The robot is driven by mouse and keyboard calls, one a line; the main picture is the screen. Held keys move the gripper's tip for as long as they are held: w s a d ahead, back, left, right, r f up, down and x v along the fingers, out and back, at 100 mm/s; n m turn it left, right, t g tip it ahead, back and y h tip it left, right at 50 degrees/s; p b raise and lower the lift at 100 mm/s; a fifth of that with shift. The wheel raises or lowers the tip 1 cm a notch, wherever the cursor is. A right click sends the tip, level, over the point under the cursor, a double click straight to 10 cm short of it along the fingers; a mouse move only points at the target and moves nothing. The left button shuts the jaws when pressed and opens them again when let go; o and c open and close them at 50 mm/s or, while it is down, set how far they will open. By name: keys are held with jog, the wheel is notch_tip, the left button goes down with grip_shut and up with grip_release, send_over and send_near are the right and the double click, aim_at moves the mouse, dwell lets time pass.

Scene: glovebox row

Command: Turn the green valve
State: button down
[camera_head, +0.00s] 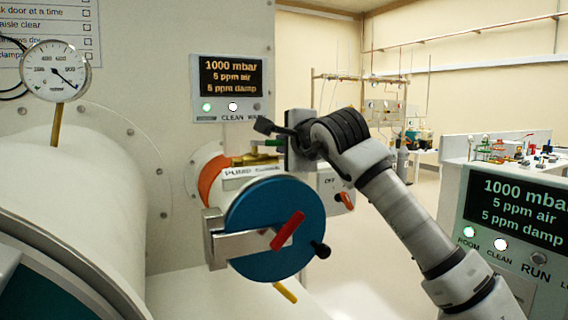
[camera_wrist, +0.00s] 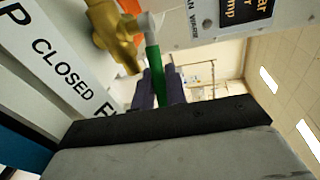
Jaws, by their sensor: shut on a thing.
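The green valve handle (camera_head: 268,143) sticks out from a brass valve body (camera_head: 256,159) above the blue round door in the head view. In the wrist view the green handle (camera_wrist: 155,66) runs from a pale hub beside the brass body (camera_wrist: 115,32) down between my fingers. My gripper (camera_wrist: 158,92) is shut on the green handle, one dark finger on each side. In the head view my gripper (camera_head: 282,147) reaches it from the right. The handle's outer end is hidden by my gripper.
The blue door (camera_head: 265,235) with a red handle (camera_head: 288,231) sits just below. A display panel (camera_head: 230,88) is on the wall above. A dial gauge (camera_head: 56,70) stands at upper left. Another display panel (camera_head: 512,215) stands at the right. A label reading CLOSED (camera_wrist: 62,65) lies beside the valve.

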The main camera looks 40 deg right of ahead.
jog(key=shift+s+a+f+m+h+b, duration=0.15)
jog(key=shift+a+m+h+b, duration=0.05)
jog(key=shift+m+h+b, duration=0.4)
jog(key=shift+g, duration=0.4)
jog(key=c, duration=1.7)
grip_release()
jog(key=shift+s, duration=0.1)
jog(key=b+v, duration=0.3)
jog(key=v, duration=1)
jog(key=shift+s+a, duration=0.2)
jog(key=shift+s, duration=0.15)
jog(key=shift+c, duration=0.4)
